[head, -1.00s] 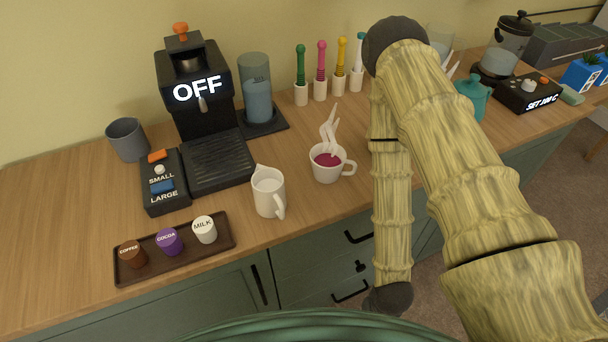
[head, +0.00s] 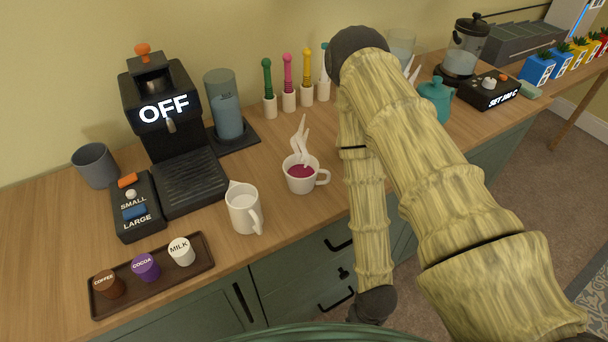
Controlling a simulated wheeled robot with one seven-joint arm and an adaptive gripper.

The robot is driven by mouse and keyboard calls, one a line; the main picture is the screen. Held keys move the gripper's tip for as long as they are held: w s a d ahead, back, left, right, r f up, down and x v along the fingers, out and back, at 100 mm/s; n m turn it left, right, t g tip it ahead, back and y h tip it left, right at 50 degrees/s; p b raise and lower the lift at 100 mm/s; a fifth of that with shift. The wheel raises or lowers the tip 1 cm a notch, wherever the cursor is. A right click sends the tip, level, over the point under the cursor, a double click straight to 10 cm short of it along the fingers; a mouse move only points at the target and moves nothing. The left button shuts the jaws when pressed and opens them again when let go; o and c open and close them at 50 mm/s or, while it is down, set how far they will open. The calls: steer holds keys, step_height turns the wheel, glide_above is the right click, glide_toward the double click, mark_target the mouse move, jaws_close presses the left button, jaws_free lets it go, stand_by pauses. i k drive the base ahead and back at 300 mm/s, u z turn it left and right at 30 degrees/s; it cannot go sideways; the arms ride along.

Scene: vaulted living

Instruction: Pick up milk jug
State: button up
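The milk jug (head: 243,208) is a small white pitcher. It stands upright on the wooden counter, with its handle toward the lower right and its spout toward the upper left. It is in front of the coffee machine and left of a steaming cup, touching neither. My bamboo-textured arm fills the right of the view, bending at a dark joint high up and running down to another dark joint near the counter's front edge. My gripper cannot be seen, so its state is hidden. Nothing covers the jug.
A white cup (head: 301,176) of dark red drink steams beside the jug. The coffee machine (head: 167,115) reads OFF. A brown tray (head: 207,262) holds coffee, cocoa and milk capsules. A grey cup (head: 96,166), a button box (head: 137,208) and a teal teapot (head: 434,101) also stand here.

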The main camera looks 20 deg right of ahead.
mark_target(242, 200)
steer(key=z, duration=2.3)
steer(key=k, duration=1.8)
steer(key=u, duration=0.45)
